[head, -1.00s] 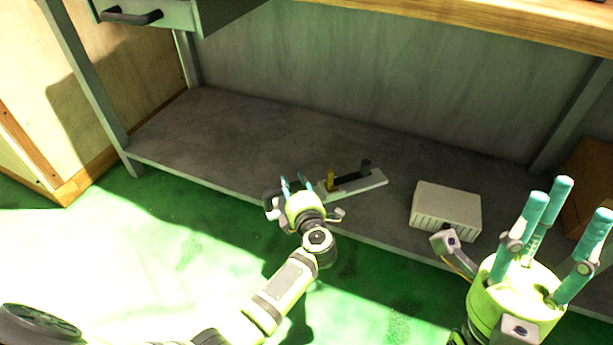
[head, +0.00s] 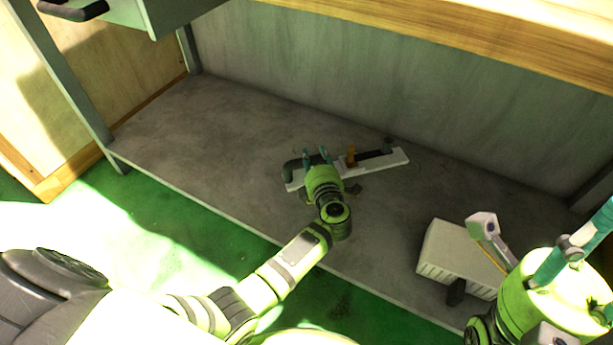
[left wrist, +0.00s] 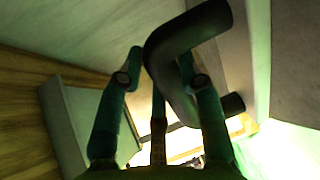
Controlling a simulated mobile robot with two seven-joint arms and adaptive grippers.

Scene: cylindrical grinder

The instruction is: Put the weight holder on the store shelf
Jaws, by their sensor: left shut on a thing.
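The weight holder is a long pale plate (head: 400,158) with a dark handle (head: 290,170) at its left end, an orange post (head: 351,155) and a short dark post. My left gripper (head: 318,156) is shut on its dark handle. In the left wrist view the bent dark handle (left wrist: 190,40) lies between my fingers (left wrist: 160,90), with the pale plate (left wrist: 257,60) to the right. The holder is over the grey lower shelf (head: 220,130); I cannot tell if it touches. My right gripper (head: 572,262) is at the right edge, partly cut off, apparently empty.
A white box (head: 455,255) stands on the shelf at the right, near my right arm. A grey drawer unit (head: 150,15) hangs at the upper left. A wooden top (head: 480,35) runs above.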

